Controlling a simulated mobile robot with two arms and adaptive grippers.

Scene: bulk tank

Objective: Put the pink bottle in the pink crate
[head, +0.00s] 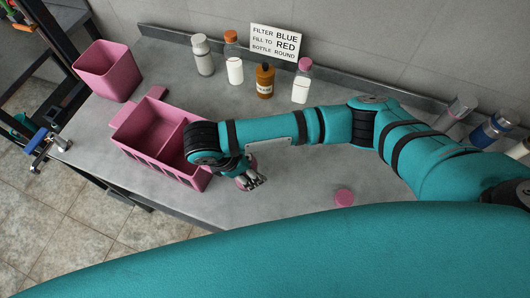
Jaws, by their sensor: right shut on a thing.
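The pink crate (142,123) is an open tray with two compartments and a tab handle, on the left part of the grey counter. My right gripper (252,184) is low over the counter, just right of the crate's near right corner. It is shut on a small pink thing (241,184), mostly hidden by the fingers and wrist, so I cannot tell its full shape. My right forearm and wrist cover the crate's right end. A white bottle with a pink cap (302,82) stands upright at the back. My left gripper is not in view.
A taller pink bin (107,71) stands behind the crate. White and brown bottles (265,82) stand before a sign (276,43). A round pink cap-like thing (344,197) is near the front edge. Several containers (490,130) stand at right.

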